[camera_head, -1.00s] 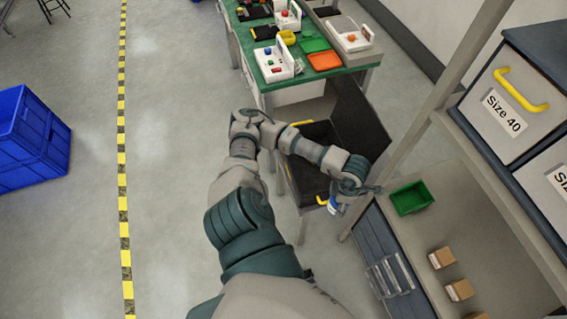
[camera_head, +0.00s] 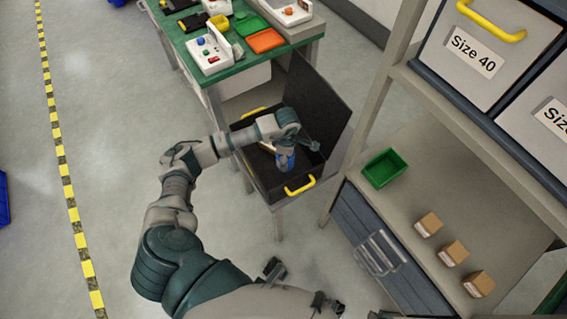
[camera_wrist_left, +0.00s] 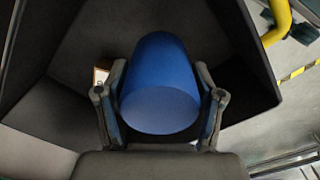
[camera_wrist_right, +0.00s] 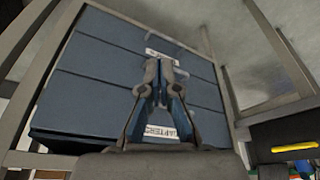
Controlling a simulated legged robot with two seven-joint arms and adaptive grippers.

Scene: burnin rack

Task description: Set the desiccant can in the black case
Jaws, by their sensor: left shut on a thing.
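The blue desiccant can (camera_head: 285,161) is held by my left gripper (camera_head: 296,146) in the open black case (camera_head: 263,172). In the left wrist view the can (camera_wrist_left: 162,85) sits between both fingers, its flat round end toward the camera, with the dark case walls (camera_wrist_left: 235,45) around it. I cannot tell whether the can touches the case floor. The case has yellow handles and a raised lid (camera_head: 318,100) at its far right side. My right gripper (camera_wrist_right: 160,80) is shut and empty in the right wrist view, in front of blue drawers.
A small pale item (camera_wrist_left: 101,76) shows inside the case beside the left finger. A green-topped workbench (camera_head: 235,50) stands behind. A shelf rack at right carries a green bin (camera_head: 385,168), several small cartons (camera_head: 453,252) and large drawers (camera_head: 490,50) overhead. Open floor lies left.

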